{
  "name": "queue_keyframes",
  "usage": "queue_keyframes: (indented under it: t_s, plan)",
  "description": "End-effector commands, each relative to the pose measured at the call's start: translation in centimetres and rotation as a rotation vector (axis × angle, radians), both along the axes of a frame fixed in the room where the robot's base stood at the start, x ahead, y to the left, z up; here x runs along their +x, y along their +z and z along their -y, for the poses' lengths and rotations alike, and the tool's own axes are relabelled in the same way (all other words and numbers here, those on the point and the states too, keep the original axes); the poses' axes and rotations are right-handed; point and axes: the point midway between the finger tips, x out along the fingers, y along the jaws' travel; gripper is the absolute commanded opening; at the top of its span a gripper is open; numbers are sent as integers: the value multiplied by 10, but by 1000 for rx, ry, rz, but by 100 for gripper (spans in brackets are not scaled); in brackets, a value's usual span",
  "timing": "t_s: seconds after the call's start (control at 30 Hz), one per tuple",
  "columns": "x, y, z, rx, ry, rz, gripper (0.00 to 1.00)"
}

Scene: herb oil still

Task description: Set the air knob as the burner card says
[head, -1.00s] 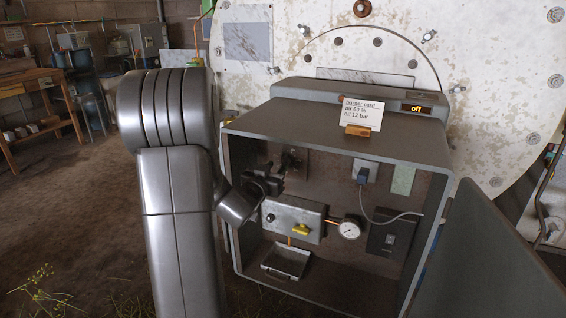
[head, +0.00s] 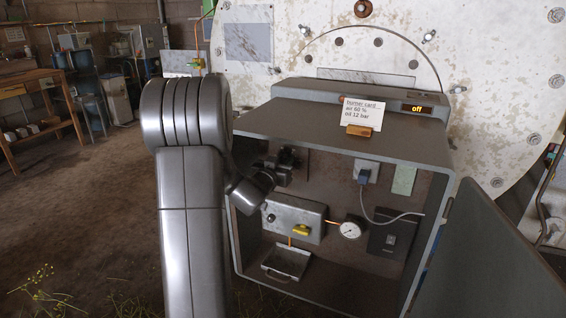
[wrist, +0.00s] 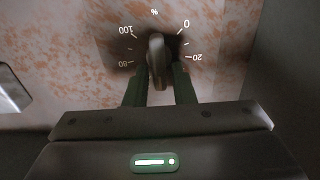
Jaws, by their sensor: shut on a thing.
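The burner card (head: 363,110) stands in a wooden holder on top of the burner cabinet (head: 345,140). It reads air 60 % and a second line that looks like oil 12 bar. My gripper (head: 287,163) reaches into the cabinet's upper left and hides the air knob in the head view. In the wrist view my gripper (wrist: 161,78) is shut on the grey air knob (wrist: 156,48), one finger on each side. Around the knob a % scale shows 100, 80, 0 and 20; the lower marks are hidden. I cannot tell where the knob points.
The cabinet holds a grey block with a yellow handle (head: 300,231), a round gauge (head: 350,230), a drip tray (head: 285,262) and a switch box (head: 390,238). A display (head: 417,110) on top reads off. The open door (head: 495,250) stands at the right.

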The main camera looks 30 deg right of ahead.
Motion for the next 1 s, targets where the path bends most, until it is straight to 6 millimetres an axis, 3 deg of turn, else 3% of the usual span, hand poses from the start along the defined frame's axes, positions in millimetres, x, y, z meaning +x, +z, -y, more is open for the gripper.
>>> queue_keyframes:
  t_s: [0.43, 0.83, 0.87, 0.9, 1.0]
  plan:
    - [-4, -4, 4, 264, 0, 314, 0]
    - [-5, -2, 4, 304, 0, 354, 0]
    - [-5, -2, 4, 303, 0, 354, 25]
    - [-5, -2, 4, 303, 0, 354, 33]
    - [-5, -2, 4, 303, 0, 354, 34]
